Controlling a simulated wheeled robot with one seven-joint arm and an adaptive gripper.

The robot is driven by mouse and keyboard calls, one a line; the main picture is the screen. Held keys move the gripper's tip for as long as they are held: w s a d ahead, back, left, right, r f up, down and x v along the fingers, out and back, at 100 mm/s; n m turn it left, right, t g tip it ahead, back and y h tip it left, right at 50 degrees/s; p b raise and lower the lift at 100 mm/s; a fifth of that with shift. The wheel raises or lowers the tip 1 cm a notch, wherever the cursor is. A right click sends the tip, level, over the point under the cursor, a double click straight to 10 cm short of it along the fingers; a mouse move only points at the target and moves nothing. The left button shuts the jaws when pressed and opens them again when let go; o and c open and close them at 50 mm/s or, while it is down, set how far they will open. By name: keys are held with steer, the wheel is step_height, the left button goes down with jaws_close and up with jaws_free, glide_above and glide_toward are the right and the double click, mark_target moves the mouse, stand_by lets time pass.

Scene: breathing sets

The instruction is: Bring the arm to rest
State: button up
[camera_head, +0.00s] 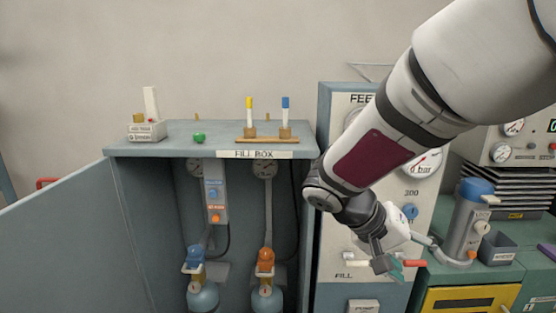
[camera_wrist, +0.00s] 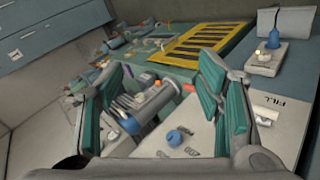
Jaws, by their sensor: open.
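My arm reaches in from the upper right of the head view, bent downward in front of the FEED panel (camera_head: 341,190). My gripper (camera_head: 392,266) hangs at its lower end, in front of the lower part of that panel. In the wrist view my gripper (camera_wrist: 160,85) shows two teal-padded fingers spread wide apart, with nothing held between them. A grey cylinder with a blue cap (camera_head: 466,222) stands to the right of the gripper. It seems to show between the fingers in the wrist view (camera_wrist: 150,110), apart from them. My arm hides part of the panel and its gauges.
The FILL BOX (camera_head: 210,152) stands at left with its door (camera_head: 75,235) swung open; two bottles, blue-topped (camera_head: 203,295) and orange-topped (camera_head: 266,298), stand inside. A green bench (camera_head: 428,275) with a yellow-framed panel (camera_head: 470,300) is at right. The wall above the box is clear.

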steer(key=s+a+r+n+t+y, duration=0.1)
steer(key=s+a+r+t+y, duration=0.1)
steer(key=s, duration=0.6)
steer(key=s+a+r+n+t+y, duration=0.2)
steer(key=s+a+r+y, duration=0.1)
steer(key=s+y, duration=0.4)
steer(key=shift+s+a+r+n, duration=0.3)
steer(key=shift+s+r, duration=0.2)
steer(key=shift+s, duration=0.4)
stand_by(0.6)
